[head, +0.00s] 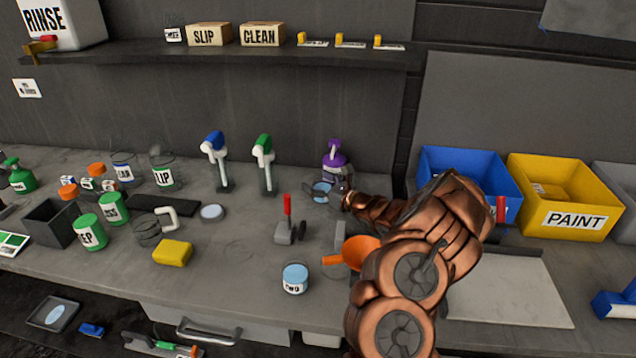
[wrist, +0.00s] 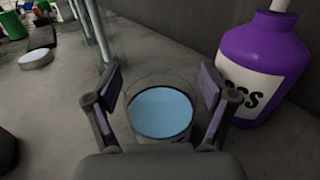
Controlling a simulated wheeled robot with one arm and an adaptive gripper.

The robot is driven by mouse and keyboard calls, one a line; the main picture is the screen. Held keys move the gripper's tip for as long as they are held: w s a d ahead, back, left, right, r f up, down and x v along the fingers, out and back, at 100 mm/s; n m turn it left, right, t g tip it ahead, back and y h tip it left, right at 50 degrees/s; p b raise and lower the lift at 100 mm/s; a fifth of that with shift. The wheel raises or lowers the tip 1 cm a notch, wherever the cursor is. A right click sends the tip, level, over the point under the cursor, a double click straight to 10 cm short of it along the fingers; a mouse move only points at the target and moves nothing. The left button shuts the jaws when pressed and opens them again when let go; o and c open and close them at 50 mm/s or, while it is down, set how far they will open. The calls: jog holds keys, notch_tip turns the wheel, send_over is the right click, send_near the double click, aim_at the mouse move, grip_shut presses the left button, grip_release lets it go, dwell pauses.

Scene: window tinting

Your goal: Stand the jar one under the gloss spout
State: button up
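A clear jar with light blue liquid (wrist: 160,112) stands upright on the bench; its label is hidden, so I cannot read "one" on it. It also shows in the head view (head: 321,187), at the foot of the purple gloss bottle (head: 336,160). That bottle fills the right of the wrist view (wrist: 262,62), its label partly cut off; the spout end is out of that frame. My gripper (wrist: 160,88) is open, a finger on each side of the jar, with small gaps visible. In the head view my gripper (head: 328,195) is small and partly hides the jar.
A jar marked TWO (head: 295,279) stands at the front. Blue (head: 213,145) and green (head: 263,150) dispensers stand left of the gloss bottle. A red-handled tool (head: 287,225) and orange funnel (head: 358,252) are near my arm. Blue (head: 470,165) and yellow (head: 575,218) bins stand right.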

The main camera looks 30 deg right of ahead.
jog(key=c, duration=1.1)
jog(key=shift+w+d+p, duration=0.15)
jog(key=shift+d+p, duration=0.15)
jog(key=shift+d, duration=1.5)
jog(key=shift+c, duration=0.3)
jog(key=shift+d, duration=0.1)
jog(key=o, duration=1.4)
jog(key=shift+v, duration=3.75)
